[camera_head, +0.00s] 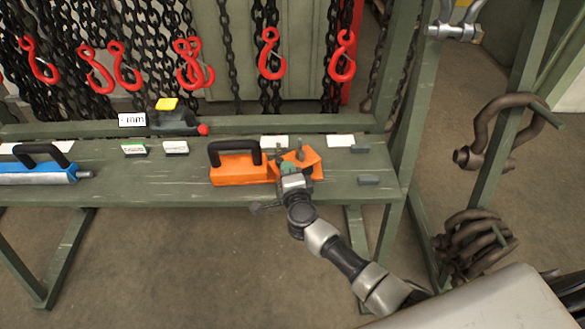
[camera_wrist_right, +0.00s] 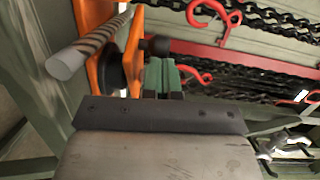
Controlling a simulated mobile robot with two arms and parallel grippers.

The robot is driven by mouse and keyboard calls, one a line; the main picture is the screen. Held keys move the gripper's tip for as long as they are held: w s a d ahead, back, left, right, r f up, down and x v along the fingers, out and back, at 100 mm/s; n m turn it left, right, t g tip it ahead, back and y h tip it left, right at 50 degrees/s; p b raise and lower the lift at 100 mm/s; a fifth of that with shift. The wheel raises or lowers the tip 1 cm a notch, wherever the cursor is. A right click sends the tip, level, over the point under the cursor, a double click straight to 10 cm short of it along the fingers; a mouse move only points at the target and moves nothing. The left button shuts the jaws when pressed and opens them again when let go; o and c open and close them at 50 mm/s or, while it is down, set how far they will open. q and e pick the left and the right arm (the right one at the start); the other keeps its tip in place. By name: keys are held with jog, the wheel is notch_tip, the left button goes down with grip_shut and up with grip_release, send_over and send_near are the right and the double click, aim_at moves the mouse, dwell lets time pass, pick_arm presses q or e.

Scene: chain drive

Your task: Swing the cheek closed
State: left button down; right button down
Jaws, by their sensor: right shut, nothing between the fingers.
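An orange block with a black handle (camera_head: 228,170) sits on the green bench. An angled orange plate, apparently the cheek (camera_head: 311,165), stands at its right end, turned out of line with the block. My right gripper (camera_head: 289,169) is at this plate, its fingers shut with nothing between them. A grey rod (camera_wrist_right: 72,60) crosses in front of the orange parts. My left gripper is not in view.
The green bench (camera_head: 120,180) also holds a blue tool (camera_head: 40,174) at the left, a dark gauge-like device (camera_head: 178,122), small labelled blocks and white cards. Red hooks on chains hang behind. A green post (camera_head: 395,160) and rusty shackles (camera_head: 475,240) stand at the right.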

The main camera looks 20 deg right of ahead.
aim_at(278, 164)
jog(key=m+h, duration=0.1)
jog(key=w+a+m+h, duration=0.1)
jog(key=h, duration=0.1)
jog(key=shift+w+a+g, duration=0.15)
jog(key=shift+g, duration=0.25)
jog(key=shift+w+m+h, duration=0.15)
jog(key=shift+m+h, duration=0.15)
jog(key=shift+h, duration=0.1)
jog(key=shift+w+a, duration=0.25)
jog(key=shift+w, duration=0.5)
